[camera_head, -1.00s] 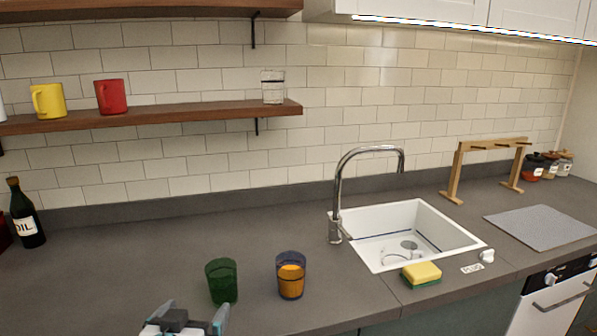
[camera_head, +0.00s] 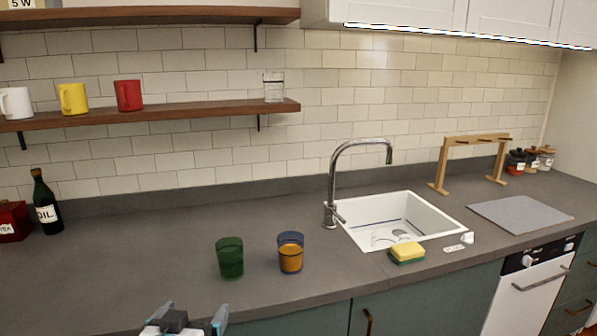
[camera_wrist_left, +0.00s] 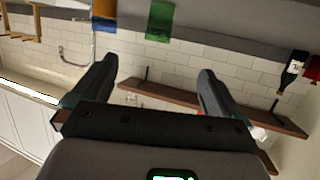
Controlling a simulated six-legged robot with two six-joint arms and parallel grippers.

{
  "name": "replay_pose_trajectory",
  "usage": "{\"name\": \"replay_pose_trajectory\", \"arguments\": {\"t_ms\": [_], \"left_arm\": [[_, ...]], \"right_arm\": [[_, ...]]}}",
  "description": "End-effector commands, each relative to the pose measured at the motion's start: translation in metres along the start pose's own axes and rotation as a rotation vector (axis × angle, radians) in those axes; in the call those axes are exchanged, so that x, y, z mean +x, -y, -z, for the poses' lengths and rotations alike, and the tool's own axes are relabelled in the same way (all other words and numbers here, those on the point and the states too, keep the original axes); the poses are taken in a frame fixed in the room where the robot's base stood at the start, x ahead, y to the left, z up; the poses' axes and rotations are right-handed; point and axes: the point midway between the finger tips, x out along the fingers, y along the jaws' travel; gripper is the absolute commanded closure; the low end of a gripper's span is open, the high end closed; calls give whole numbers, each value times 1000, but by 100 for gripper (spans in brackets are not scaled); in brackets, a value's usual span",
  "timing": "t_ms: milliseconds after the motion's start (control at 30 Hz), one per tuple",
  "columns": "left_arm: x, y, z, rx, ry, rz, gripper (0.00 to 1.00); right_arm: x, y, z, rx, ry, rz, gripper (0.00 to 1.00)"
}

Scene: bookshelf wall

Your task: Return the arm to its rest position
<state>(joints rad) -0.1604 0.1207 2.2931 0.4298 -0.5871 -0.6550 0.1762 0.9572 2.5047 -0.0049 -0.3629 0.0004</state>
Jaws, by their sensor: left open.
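My left gripper (camera_head: 190,325) shows at the bottom edge of the head view, in front of the counter. In the left wrist view my left gripper (camera_wrist_left: 155,85) has its two fingers wide apart with nothing between them. A green glass (camera_head: 230,258) and a blue glass with orange contents (camera_head: 290,253) stand upright on the counter, beyond the gripper and apart from it. The green glass (camera_wrist_left: 160,20) and the orange one (camera_wrist_left: 104,14) also show at the top of the left wrist view. My right gripper is in neither view.
The grey counter (camera_head: 130,275) is clear at the left. A sink (camera_head: 420,217) with a tap (camera_head: 333,185), a sponge (camera_head: 407,253) and a grey mat (camera_head: 520,213) lie right. An oil bottle (camera_head: 46,205) stands left. A shelf (camera_head: 200,110) holds mugs.

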Motion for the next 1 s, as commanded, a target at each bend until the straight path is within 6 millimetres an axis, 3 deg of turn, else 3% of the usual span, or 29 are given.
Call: {"name": "replay_pose_trajectory", "arguments": {"t_ms": [133, 367, 567, 667, 767, 900, 1000], "left_arm": [[4, 8, -5, -4, 17, 14, 0], [27, 15, -68, 6, 165, 29, 0], [35, 13, -141, 30, 327, 10, 0], [33, 9, -188, 33, 433, -15, 0], [20, 0, -250, 15, 578, -56, 0], [-27, -24, -350, -69, 847, -137, 0], [-71, -46, -402, -156, 1025, -187, 0]], "right_arm": [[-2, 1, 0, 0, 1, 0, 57], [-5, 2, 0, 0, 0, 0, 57], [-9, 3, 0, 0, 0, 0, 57], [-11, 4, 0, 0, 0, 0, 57], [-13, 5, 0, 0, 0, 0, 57], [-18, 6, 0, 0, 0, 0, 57], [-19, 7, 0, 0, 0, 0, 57]]}}
